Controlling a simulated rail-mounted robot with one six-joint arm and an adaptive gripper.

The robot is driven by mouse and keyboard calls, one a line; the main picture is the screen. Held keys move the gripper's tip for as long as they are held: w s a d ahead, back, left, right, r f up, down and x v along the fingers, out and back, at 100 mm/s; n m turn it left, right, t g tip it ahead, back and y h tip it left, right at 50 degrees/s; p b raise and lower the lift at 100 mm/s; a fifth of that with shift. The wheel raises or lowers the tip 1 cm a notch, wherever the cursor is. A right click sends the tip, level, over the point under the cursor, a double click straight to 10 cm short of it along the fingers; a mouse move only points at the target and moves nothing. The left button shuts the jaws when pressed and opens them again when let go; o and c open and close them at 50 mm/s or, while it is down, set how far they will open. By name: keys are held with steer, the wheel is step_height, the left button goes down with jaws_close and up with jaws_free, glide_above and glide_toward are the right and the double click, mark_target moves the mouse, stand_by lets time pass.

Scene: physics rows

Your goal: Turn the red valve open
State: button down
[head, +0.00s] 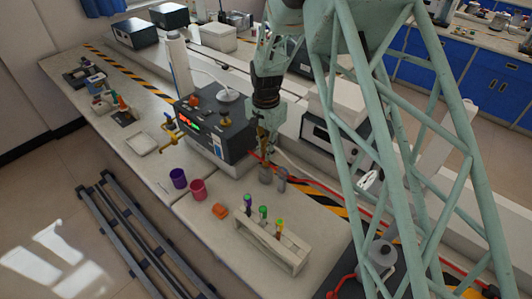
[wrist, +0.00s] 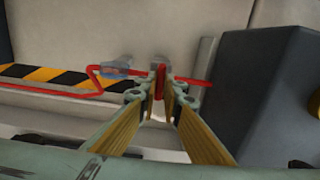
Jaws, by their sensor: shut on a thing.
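The red valve (wrist: 160,76) shows in the wrist view as a small upright red handle on a thin red pipe (wrist: 190,81). My gripper (wrist: 161,95) has its two fingertips closed on either side of the handle, gripping it. In the head view, my gripper (head: 264,148) points down at the bench just right of a dark instrument box. There the valve handle is hidden by the fingers, and only the red pipe (head: 307,186) shows, running along the bench. How far the valve is turned I cannot tell.
The dark instrument box (head: 212,138) stands close beside my gripper, and its side (wrist: 265,90) fills the right of the wrist view. A purple cup (head: 178,178), a red cup (head: 198,191), an orange object (head: 220,211) and a tube rack (head: 270,250) stand nearer the bench's front.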

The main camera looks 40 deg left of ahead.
steer(key=shift+n, duration=0.3)
steer(key=n+b, duration=0.2)
steer(key=n, duration=0.2)
steer(key=shift+f, duration=0.1)
steer(key=n+b, duration=0.1)
steer(key=n, duration=0.4)
steer(key=shift+n, duration=0.3)
steer(key=n+b, duration=0.1)
steer(key=n, duration=0.2)
steer(key=shift+n, duration=0.4)
steer(key=shift+n+b, duration=0.3)
steer(key=shift+n, duration=1.6)
steer(key=c, duration=2.8)
jaws_free()
